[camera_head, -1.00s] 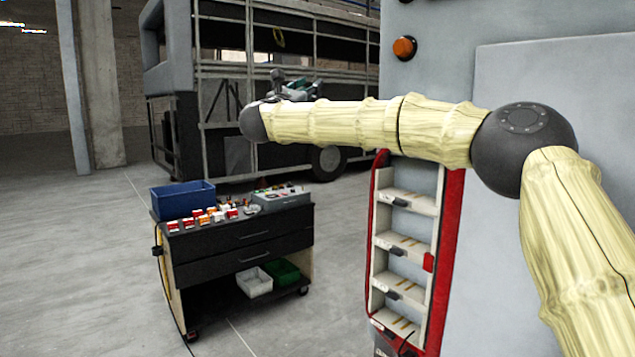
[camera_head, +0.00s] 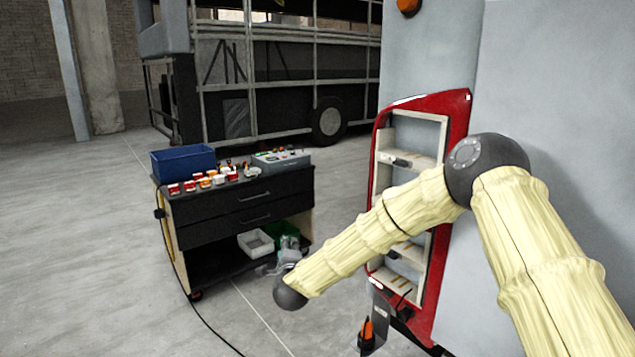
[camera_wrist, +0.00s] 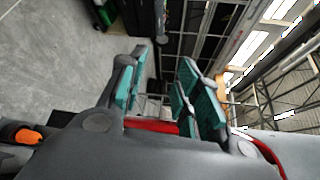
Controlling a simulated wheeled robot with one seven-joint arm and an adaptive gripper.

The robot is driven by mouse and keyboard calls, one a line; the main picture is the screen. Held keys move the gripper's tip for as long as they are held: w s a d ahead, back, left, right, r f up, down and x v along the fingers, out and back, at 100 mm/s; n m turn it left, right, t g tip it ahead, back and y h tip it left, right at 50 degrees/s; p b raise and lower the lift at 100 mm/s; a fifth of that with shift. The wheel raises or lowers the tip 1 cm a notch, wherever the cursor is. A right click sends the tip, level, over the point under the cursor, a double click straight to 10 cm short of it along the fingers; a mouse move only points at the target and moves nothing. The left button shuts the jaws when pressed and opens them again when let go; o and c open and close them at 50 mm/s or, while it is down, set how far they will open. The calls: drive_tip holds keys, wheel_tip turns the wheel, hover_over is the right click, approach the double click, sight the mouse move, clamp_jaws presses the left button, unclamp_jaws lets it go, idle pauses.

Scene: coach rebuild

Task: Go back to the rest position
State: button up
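My gripper (camera_head: 288,250) is low in the head view, beyond the dark wrist joint, in front of the cart's right side; it is small and partly hidden there. In the wrist view my gripper (camera_wrist: 163,85) shows two fingers with teal pads, spread apart, with nothing held between them. My arm, in a pale padded cover, reaches down and left from the elbow at the right, in front of the red-framed open panel (camera_head: 458,130) with its pale shelves.
A black tool cart (camera_head: 238,205) stands left of the arm, with a blue bin (camera_head: 183,160) and several small boxes on top. A white bin (camera_head: 256,242) sits on its lower shelf. An orange-and-black item (camera_head: 367,333) is below the panel. Floor at left is clear, except for a cable.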

drive_tip(key=s+d+f+n+g, duration=0.3)
drive_tip(key=s+d+f+n, duration=0.1)
drive_tip(key=s+f, duration=0.6)
drive_tip(key=s+d+f+n+g, duration=0.25)
drive_tip(key=s+d+f, duration=0.25)
drive_tip(key=s+f, duration=0.5)
drive_tip(key=s+d+f+n+g, duration=0.4)
drive_tip(key=s+f, duration=0.3)
drive_tip(key=f, duration=0.5)
drive_tip(key=s+d+f+n+g, duration=0.2)
drive_tip(key=s+d, duration=0.4)
drive_tip(key=s, duration=0.5)
drive_tip(key=s+d+f+n+g+h, duration=0.1)
drive_tip(key=s+d, duration=0.5)
drive_tip(key=s, duration=0.6)
drive_tip(key=s+d+f+n+g+h, duration=0.1)
drive_tip(key=s+d+f+n+g, duration=0.3)
drive_tip(key=s, duration=0.8)
drive_tip(key=shift+s+d+f+n, duration=0.2)
drive_tip(key=shift+d+n, duration=0.55)
drive_tip(key=shift+d, duration=0.45)
